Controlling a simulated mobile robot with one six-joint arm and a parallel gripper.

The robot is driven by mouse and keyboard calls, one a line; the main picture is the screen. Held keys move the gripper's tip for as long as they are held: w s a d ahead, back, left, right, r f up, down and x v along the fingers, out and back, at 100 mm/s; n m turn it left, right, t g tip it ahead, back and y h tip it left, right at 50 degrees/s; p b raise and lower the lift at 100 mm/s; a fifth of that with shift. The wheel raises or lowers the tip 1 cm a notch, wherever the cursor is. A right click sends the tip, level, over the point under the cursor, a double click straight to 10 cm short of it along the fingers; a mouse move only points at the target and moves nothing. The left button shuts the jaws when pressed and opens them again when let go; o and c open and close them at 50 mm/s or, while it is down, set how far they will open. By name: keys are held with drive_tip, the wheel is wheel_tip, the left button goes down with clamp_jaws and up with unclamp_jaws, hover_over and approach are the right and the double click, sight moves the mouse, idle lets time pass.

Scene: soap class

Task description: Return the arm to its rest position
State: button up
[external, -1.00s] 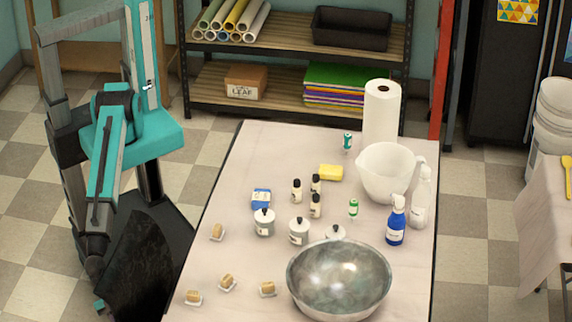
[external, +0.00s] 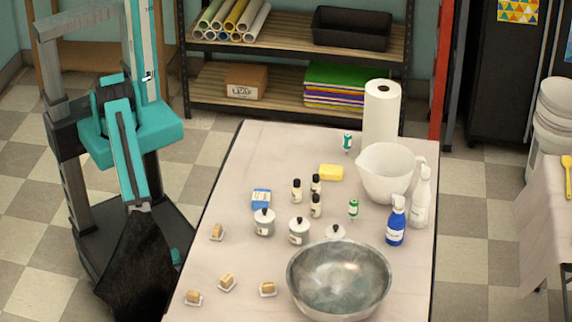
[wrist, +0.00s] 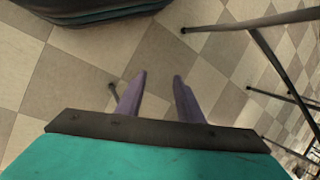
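My gripper (wrist: 158,82) shows in the wrist view with its two purple fingers apart and nothing between them. Checkered floor lies beyond the fingertips. In the external view my teal arm hangs low at the left, beside the table's left edge. The fingers cannot be made out there; only a small teal patch shows beside a dark shape near the table edge.
The table (external: 235,180) holds a steel bowl (external: 338,285), a white mixing bowl (external: 388,172), spray bottles, jars, soap pieces on small dishes and a yellow sponge (external: 331,173). A shelf (external: 290,55) stands behind. In the wrist view, thin dark legs (wrist: 275,70) stand at right.

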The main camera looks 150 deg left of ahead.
drive_tip(key=s+a+r+n+g+h+p, duration=0.1)
drive_tip(key=s+n+g+h+p, duration=0.3)
drive_tip(key=s, duration=1)
drive_tip(key=shift+r+p, duration=0.7)
